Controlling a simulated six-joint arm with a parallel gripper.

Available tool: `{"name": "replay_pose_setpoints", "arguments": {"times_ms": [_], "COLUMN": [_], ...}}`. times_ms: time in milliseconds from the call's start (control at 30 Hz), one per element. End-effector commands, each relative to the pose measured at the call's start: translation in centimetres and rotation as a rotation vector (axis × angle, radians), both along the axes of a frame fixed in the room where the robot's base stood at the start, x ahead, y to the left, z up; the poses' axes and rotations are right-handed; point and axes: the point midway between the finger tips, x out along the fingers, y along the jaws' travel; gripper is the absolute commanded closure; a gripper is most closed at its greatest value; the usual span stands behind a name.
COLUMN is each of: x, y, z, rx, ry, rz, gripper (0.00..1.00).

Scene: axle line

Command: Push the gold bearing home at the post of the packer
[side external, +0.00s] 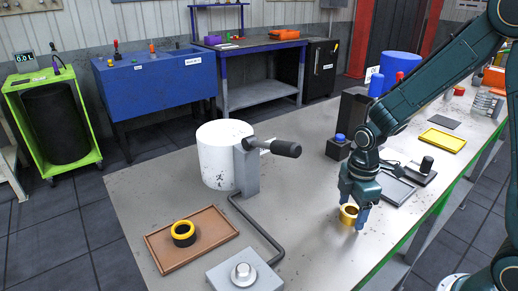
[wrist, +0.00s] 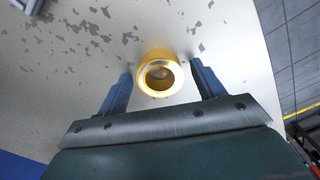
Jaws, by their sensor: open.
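The gold bearing (side external: 348,214) is a short ring at the right part of the grey bench, and it shows in the wrist view (wrist: 158,74) with its open bore facing the camera. My gripper (side external: 354,209) is low over the bench at the bearing. In the wrist view my gripper (wrist: 160,70) is open, with one finger on each side of the bearing and a gap at both. A grey block with a round metal post (side external: 243,272) stands at the front of the bench. A bent pipe joins it to a white drum (side external: 222,155) with a lever, apparently the packer.
A brown tray (side external: 164,262) holds a black and yellow ring (side external: 183,232) at the left. A black block with a blue knob (side external: 340,138), a grey tray (side external: 397,190) and a yellow tray (side external: 442,141) lie behind my gripper. Bench between pipe and bearing is clear.

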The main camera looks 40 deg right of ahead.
Motion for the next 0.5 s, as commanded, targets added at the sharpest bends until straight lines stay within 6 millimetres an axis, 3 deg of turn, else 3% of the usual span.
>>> {"name": "replay_pose_setpoints", "arguments": {"times_ms": [233, 500], "x": [0.01, 0.01], "y": [0.00, 0.00], "z": [0.03, 0.03], "rx": [0.000, 0.000], "ry": [0.000, 0.000], "rz": [0.000, 0.000], "gripper": [0.32, 0.85]}}
